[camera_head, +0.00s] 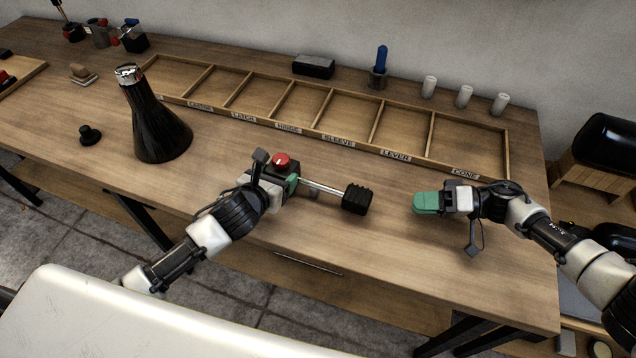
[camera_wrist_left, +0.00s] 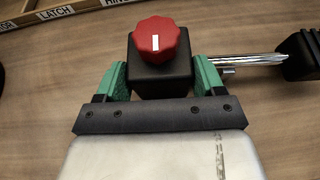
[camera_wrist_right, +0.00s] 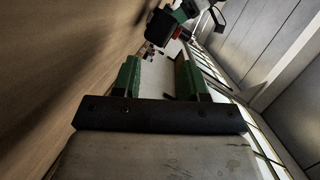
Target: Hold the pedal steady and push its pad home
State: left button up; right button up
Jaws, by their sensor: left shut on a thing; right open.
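The pedal has a black block with a red knob (camera_head: 281,160), a chrome rod (camera_head: 322,188) and a black ribbed pad (camera_head: 357,199) at the rod's right end. Bare rod shows between block and pad. My left gripper (camera_head: 288,184) is shut on the black block; the left wrist view shows its green fingers on both sides of the block (camera_wrist_left: 163,80), below the knob. The pad (camera_wrist_left: 302,54) is cut off by that view's edge. My right gripper (camera_head: 426,203) is open and empty, right of the pad and apart from it, with its fingers toward the pad.
A tray (camera_head: 318,133) with labelled, empty compartments lies behind the pedal. A tall black cone-shaped piece (camera_head: 157,120) and a small black knob (camera_head: 89,135) stand left. White cylinders (camera_head: 464,96) stand at the back. The bench's front edge is close; bare wood surrounds the pad.

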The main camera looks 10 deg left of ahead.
aim_at(369, 202)
dwell(0.4)
jog(key=o, duration=0.3)
jog(key=shift+s, duration=0.1)
jog(key=shift+o, duration=1.4)
jog(key=shift+s+a+n, duration=0.2)
jog(key=shift+a+n, duration=0.05)
jog(key=shift+n, duration=0.05)
jog(key=shift+o, duration=0.7)
jog(key=s+n+h, duration=0.1)
jog(key=s+a+r+n+h, duration=0.1)
jog(key=n, duration=0.1)
jog(key=s+a+r+n+h, duration=0.1)
jog(key=n, duration=0.1)
jog(key=shift+a+g+h, duration=0.2)
jog(key=shift+g+h, duration=0.1)
jog(key=shift+h, duration=0.1)
jog(key=shift+s+a+r+n+h, duration=0.15)
jog(key=shift+r+n+h, duration=0.25)
jog(key=shift+n, duration=0.4)
jog(key=w+a+f+n+t, duration=0.1)
jog(key=a, duration=0.1)
jog(key=a+f+n+t+h, duration=0.1)
jog(key=a+f, duration=0.1)
jog(key=a, duration=0.1)
jog(key=w+a+f+n+t+h, duration=0.1)
jog(key=a+t, duration=0.1)
jog(key=a, duration=0.1)
jog(key=shift+w+f, duration=0.35)
jog(key=shift+c, duration=0.2)
